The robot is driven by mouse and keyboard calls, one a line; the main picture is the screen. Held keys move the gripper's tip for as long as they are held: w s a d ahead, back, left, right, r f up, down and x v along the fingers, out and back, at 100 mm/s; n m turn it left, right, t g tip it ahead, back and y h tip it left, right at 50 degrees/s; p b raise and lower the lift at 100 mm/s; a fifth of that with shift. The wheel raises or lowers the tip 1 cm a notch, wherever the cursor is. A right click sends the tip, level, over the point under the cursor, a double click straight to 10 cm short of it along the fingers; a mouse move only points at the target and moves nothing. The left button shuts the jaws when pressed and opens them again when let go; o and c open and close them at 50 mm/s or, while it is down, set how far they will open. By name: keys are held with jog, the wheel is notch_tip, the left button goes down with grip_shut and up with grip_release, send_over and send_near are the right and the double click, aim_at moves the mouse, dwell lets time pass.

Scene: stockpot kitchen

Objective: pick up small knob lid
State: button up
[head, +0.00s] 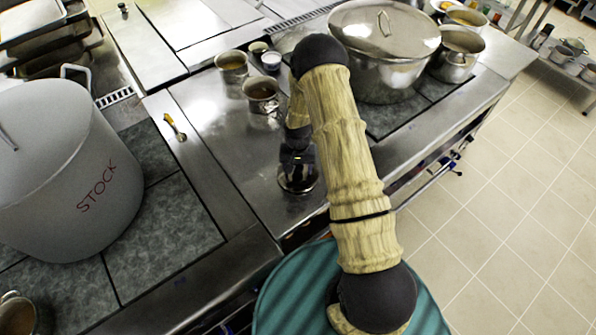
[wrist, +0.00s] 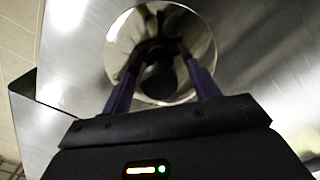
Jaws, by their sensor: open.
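The small knob lid is a round, shiny metal disc that lies on the steel counter; it shows in the wrist view (wrist: 203,42) with a dark knob near its middle. In the head view the lid (head: 299,187) sits below the end of my arm, partly covered by my gripper (head: 296,160). My gripper points down at the lid. In the wrist view its two fingers (wrist: 160,55) are apart, one on each side of the knob. I cannot tell whether they touch it.
A large white stockpot (head: 68,170) stands on the left. A big lidded steel pot (head: 386,75) stands behind my arm, beside a smaller pot (head: 455,60). Two small pots (head: 261,98) (head: 231,66) are behind the lid. The counter (head: 225,150) left of the lid is clear.

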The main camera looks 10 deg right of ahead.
aim_at(298, 167)
dwell(0.4)
jog(key=c, duration=1.1)
jog(key=shift+r, duration=0.1)
notch_tip(298, 167, up, 10)
jog(key=b, duration=0.3)
jog(key=shift+b, duration=0.3)
jog(key=s+f+n, duration=0.1)
jog(key=s, duration=0.1)
jog(key=s+f+n, duration=0.2)
jog(key=shift+s+f, duration=0.25)
jog(key=shift+f, duration=0.05)
